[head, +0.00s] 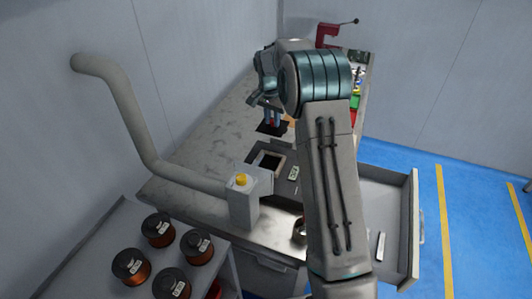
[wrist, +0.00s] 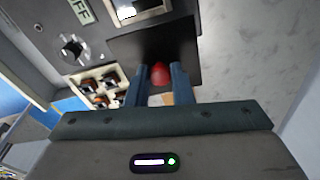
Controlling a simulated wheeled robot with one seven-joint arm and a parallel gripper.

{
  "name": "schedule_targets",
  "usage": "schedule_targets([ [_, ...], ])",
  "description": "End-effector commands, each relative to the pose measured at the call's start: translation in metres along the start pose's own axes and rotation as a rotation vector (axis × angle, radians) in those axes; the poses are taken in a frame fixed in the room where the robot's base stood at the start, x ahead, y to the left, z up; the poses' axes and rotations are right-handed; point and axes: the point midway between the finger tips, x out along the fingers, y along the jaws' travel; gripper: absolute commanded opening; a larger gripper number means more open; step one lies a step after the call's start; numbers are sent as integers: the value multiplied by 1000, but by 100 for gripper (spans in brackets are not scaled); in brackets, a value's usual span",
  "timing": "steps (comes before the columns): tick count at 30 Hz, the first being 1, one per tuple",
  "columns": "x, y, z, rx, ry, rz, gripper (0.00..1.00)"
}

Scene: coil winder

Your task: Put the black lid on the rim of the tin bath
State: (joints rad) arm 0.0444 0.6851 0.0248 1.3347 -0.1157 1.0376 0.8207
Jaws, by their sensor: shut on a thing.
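The black lid (head: 268,129) is a flat dark plate with a red knob, which shows in the wrist view (wrist: 160,74). My gripper (head: 272,118) is shut on this knob, with the blue-grey fingers (wrist: 160,78) on either side of it. The plate (wrist: 152,45) looks roughly level above the bench. The tin bath (head: 257,159) is a square dark opening with a pale rim, nearer the head camera than the lid. Its rim (wrist: 168,9) shows at the top of the wrist view, apart from the lid. The exact gap in height cannot be told.
A grey box with a yellow button (head: 241,181) and a fat grey pipe (head: 130,115) stand beside the bath. Copper wire spools (head: 131,266) sit at lower left. A drawer (head: 398,225) stands open at right. The bench's left part (head: 215,122) is clear.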

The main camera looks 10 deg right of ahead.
Motion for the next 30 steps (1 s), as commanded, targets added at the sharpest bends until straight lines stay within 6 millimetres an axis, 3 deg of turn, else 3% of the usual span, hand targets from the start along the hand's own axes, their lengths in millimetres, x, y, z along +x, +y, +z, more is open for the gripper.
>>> schedule_targets([
  [13, 30, 26, 66, -8, -1, 0, 0],
  [19, 38, 29, 75, -7, -1, -1, 0],
  [26, 68, 30, 79, -8, -2, 1, 0],
  [30, 75, 29, 80, -7, 0, -2, 0],
])
